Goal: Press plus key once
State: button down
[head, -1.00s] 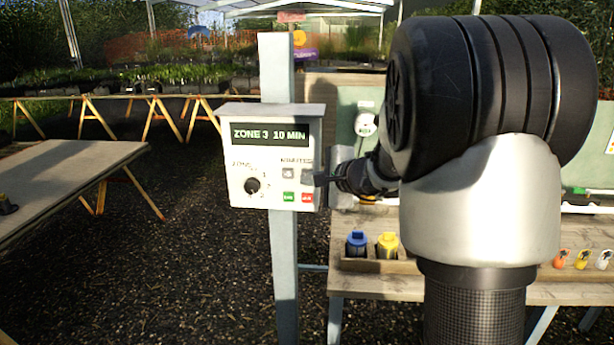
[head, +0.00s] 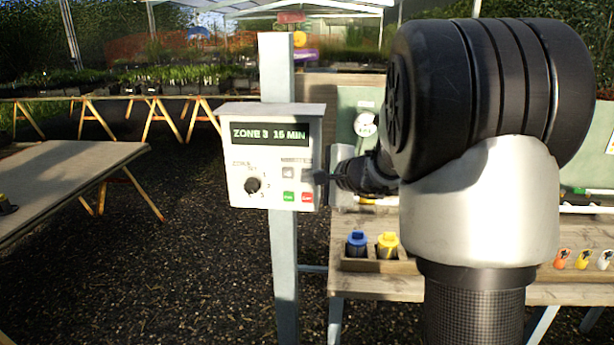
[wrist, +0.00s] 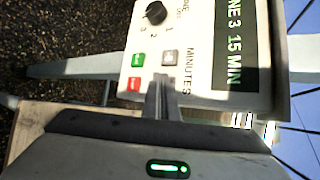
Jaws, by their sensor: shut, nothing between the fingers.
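The white control box (head: 272,150) is mounted on a pale post. Its display (head: 270,133) reads "ZONE 3 15 MIN" and also shows in the wrist view (wrist: 234,50). Under the MINUTES label, one grey key (head: 288,173) is clear to see, and it shows in the wrist view (wrist: 169,57) too. The plus key's place beside it is mostly hidden by my fingers in the wrist view. My gripper (wrist: 162,82) is shut and empty, its tips at that spot; in the head view it (head: 319,178) comes in from the right. I cannot tell whether the tips touch.
A zone dial (head: 252,186) sits at the panel's left. A green button (head: 288,197) and a red button (head: 307,198) lie just below the grey keys. A bench (head: 400,290) with a blue-topped and a yellow-topped bottle stands right of the post.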

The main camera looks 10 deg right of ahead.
jog(key=shift+s+a+b, duration=0.25)
jog(key=shift+s+b, duration=0.2)
jog(key=shift+s, duration=0.2)
jog(key=shift+s+a+b, duration=0.25)
jog(key=shift+s+b, duration=0.15)
jog(key=shift+s, duration=0.4)
jog(key=shift+s+a+b, duration=0.25)
jog(key=shift+s+b, duration=0.15)
jog(key=shift+s, duration=0.35)
jog(key=shift+s+a+b, duration=0.25)
jog(key=shift+s+b, duration=0.15)
jog(key=shift+s, duration=0.4)
